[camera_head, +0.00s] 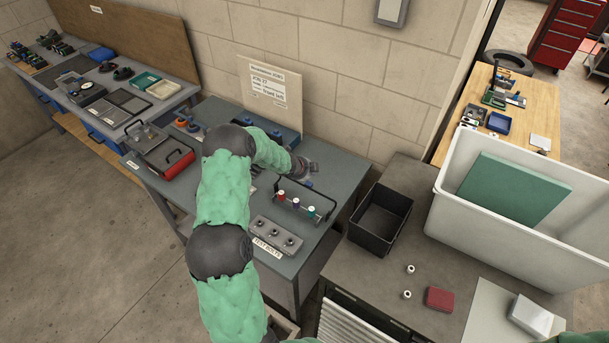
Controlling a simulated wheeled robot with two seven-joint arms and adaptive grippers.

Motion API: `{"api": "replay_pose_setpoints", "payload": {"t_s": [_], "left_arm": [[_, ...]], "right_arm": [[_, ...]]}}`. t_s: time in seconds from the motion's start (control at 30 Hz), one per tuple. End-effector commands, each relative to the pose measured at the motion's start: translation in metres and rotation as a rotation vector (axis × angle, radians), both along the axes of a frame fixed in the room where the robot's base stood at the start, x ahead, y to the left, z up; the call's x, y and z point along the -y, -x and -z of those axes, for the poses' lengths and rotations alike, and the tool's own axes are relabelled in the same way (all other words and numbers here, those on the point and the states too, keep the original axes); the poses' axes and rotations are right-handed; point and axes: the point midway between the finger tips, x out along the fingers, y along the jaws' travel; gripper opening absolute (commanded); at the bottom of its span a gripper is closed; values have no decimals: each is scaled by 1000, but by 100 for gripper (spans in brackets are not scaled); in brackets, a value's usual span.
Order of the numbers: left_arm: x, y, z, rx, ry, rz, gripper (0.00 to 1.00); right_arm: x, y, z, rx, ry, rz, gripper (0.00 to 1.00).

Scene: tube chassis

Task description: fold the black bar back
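The tube chassis (298,207) stands on the grey-green bench, with red, purple and green capped tubes in a row along its front. The thin black bar (322,197) runs along the chassis, raised above its back side; its left end is close to my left gripper. My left gripper (308,168) is at the chassis's far left corner, pointing right. It is small and partly hidden by my own wrist, so its fingers and any contact with the bar cannot be made out. My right gripper is out of view.
A grey block labelled "TEST BOLTS" (276,235) sits in front of the chassis. A black open bin (381,217) and a white crate (450,205) stand to the right. A sign board (268,95) leans behind. A red-and-grey case (160,152) is at left.

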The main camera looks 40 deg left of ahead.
Motion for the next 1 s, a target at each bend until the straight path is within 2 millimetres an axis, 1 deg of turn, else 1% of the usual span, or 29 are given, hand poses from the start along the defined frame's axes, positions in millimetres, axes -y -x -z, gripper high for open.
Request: {"api": "replay_pose_setpoints", "payload": {"t_s": [0.03,0.1,0.3,0.5,0.7,1.0], "left_arm": [[2,-3,-15,0,-1,2,0],[1,-5,-26,-1,-1,1,0],[0,-12,-57,-1,0,0,0],[-1,-17,-80,-1,0,0,0],[-1,-21,-95,-1,1,-1,0],[-1,-22,-99,-1,1,-1,0]], "right_arm": [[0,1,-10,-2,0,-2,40],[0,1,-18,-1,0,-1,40],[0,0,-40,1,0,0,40],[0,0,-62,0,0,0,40],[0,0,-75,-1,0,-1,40],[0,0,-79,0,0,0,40]]}}
